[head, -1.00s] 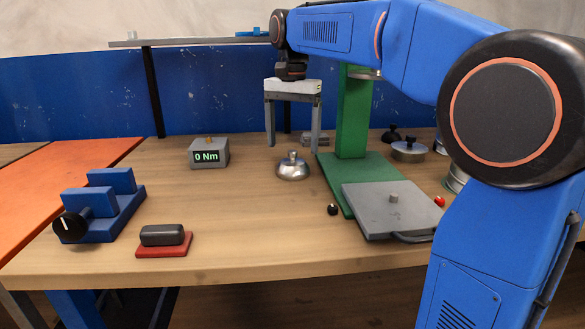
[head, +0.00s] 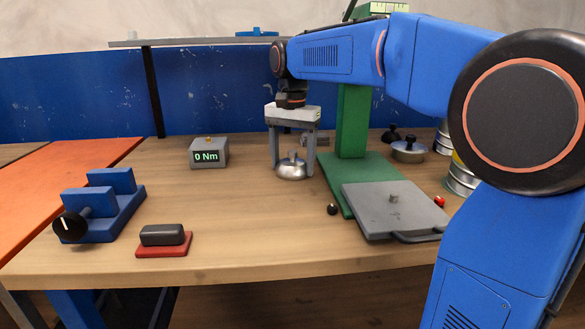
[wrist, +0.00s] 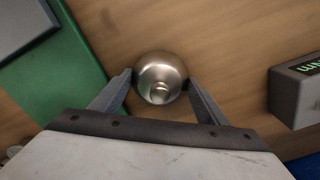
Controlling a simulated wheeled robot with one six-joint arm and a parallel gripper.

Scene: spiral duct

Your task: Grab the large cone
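The large cone, as I take it, is a shiny silver domed piece with a small knob on top (head: 291,170). It stands upright on the wooden table, left of the green stand. My gripper (head: 292,165) points down over it, with one finger on each side. In the wrist view the cone (wrist: 160,75) sits between the fingertips (wrist: 159,78), which are very close to its rim. The fingers are still spread; whether either touches the cone is hard to tell.
A green stand (head: 352,125) with a grey plate (head: 400,215) is close on the right. A grey "0 Nm" box (head: 208,153) is to the left. A blue fixture (head: 105,212) and a black block on a red base (head: 163,240) are nearer the front left. The table's front middle is clear.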

